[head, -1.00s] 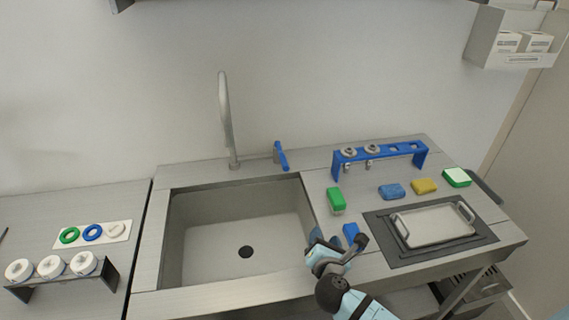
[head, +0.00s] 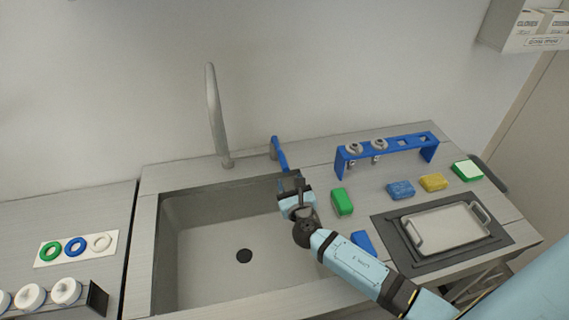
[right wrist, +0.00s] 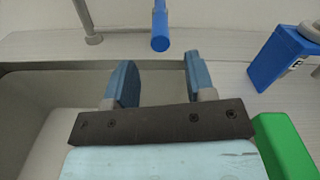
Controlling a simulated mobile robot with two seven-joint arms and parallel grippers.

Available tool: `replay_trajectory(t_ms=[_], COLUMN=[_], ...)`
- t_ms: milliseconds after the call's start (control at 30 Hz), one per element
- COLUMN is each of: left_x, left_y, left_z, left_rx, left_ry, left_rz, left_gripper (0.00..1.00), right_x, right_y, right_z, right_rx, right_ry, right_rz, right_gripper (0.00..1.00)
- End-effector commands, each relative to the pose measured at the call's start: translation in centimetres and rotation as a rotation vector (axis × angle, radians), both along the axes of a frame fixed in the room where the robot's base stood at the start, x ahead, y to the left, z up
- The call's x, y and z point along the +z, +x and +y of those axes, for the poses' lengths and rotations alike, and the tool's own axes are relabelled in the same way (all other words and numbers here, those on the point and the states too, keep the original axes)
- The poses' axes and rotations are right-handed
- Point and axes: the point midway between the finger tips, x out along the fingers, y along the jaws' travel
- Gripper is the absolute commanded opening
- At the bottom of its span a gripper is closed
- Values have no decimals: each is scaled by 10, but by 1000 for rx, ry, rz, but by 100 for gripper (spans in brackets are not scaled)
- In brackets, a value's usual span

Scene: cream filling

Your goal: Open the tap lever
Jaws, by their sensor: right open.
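The blue tap lever (head: 279,153) stands behind the right back corner of the sink, to the right of the curved metal spout (head: 214,115). My right gripper (head: 291,182) is just in front of the lever, over the sink's right back edge. In the right wrist view the lever (right wrist: 160,28) lies ahead of the gap between the two open blue fingers (right wrist: 157,75), and nothing is between them. A small gap seems to separate the fingertips from the lever. The foot of the spout (right wrist: 93,38) shows to the left. My left gripper is not in view.
A green block (head: 342,201) lies close to the right of my right gripper, and a blue block (head: 362,242) lies nearer the front. A blue rack (head: 388,149) stands at the back right. A metal tray (head: 447,228) sits on a dark mat. The sink (head: 215,235) is empty.

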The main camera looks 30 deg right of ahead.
Motion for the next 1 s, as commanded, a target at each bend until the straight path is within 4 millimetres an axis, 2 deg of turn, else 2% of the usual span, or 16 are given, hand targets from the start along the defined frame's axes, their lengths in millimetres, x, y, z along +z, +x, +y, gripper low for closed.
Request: replay_trajectory(t_ms=[100, 333, 500, 767, 800, 1000], left_x=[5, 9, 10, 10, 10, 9], left_y=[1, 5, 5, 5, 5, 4], left_z=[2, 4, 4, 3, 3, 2], left_rx=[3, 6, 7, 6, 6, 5], left_ry=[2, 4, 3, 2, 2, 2], left_rz=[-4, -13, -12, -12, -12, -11], left_gripper=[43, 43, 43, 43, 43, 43], right_x=[2, 1, 0, 0, 0, 0], right_y=[27, 61, 71, 72, 72, 72], right_z=[-7, -16, -19, -19, -19, -19], right_rx=[-1, -1, -1, 0, 0, 0], right_ry=[1, 0, 0, 1, 1, 1], right_rz=[-1, -1, 0, 0, 0, 0], right_gripper=[50, 50, 50, 50, 48, 2])
